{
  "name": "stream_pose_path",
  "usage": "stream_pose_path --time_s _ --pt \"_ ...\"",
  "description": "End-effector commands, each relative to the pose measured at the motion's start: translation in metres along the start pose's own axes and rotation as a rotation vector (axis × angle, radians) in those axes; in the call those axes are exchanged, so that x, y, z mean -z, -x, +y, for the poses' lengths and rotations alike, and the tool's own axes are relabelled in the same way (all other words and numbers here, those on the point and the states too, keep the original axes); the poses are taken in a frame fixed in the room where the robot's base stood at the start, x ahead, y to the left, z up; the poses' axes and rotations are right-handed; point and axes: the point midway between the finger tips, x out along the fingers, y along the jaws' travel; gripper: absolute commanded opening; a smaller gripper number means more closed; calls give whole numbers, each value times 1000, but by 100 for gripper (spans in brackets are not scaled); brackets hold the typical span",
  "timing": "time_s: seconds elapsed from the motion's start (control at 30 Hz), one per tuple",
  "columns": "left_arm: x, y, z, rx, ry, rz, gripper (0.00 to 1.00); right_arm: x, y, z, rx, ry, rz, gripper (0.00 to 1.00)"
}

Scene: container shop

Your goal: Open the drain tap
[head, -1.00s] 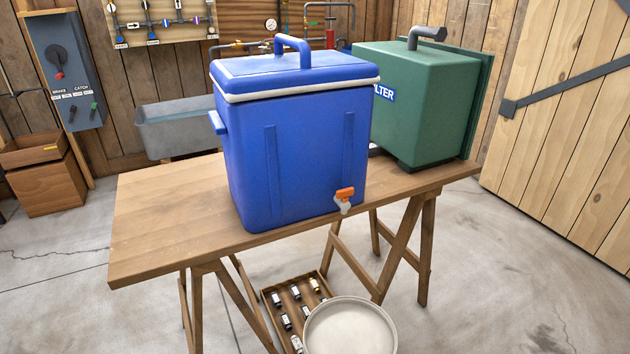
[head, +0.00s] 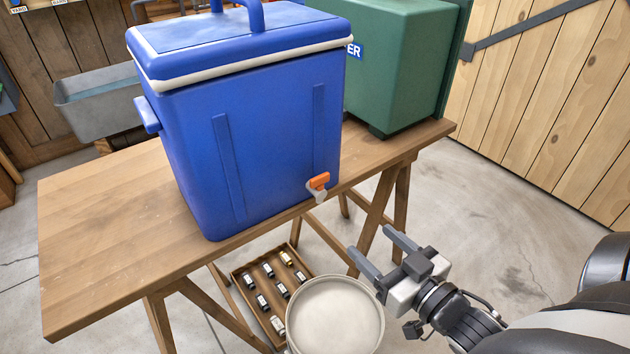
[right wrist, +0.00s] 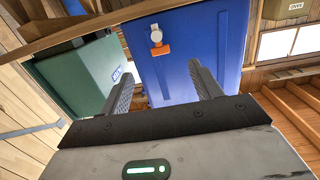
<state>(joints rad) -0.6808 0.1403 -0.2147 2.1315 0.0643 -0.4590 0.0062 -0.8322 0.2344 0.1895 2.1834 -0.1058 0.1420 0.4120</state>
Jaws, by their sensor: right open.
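A blue cooler (head: 245,130) with a white-rimmed lid stands on a wooden trestle table (head: 90,215). A drain tap with an orange handle (head: 318,181) and a pale spout sits low on its front, at the right. My right gripper (head: 374,250) is open and empty, below and to the right of the tap, apart from it. In the right wrist view the orange handle (right wrist: 163,49) shows beyond the fingers, between them and above, on the blue cooler (right wrist: 192,55). My left gripper is out of view.
A green box (head: 400,65) stands on the table behind the cooler, at the right. A round pale tub (head: 335,315) is on the floor below the tap, next to a wooden tray (head: 238,276) of small bottles. A grey trough (head: 95,105) stands behind.

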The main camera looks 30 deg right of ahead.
Motion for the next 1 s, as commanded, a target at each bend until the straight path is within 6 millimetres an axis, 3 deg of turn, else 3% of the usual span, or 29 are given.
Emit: stream_pose_path --time_s 0.07,0.17,0.7,1.0 --pt "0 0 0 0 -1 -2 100 14 1 8 11 11 50 64" --pt "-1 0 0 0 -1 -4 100 20 -8 9 20 13 71 64" --pt "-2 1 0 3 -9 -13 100 26 -118 7 17 12 68 64" --pt "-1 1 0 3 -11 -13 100 28 -153 6 17 11 65 64"
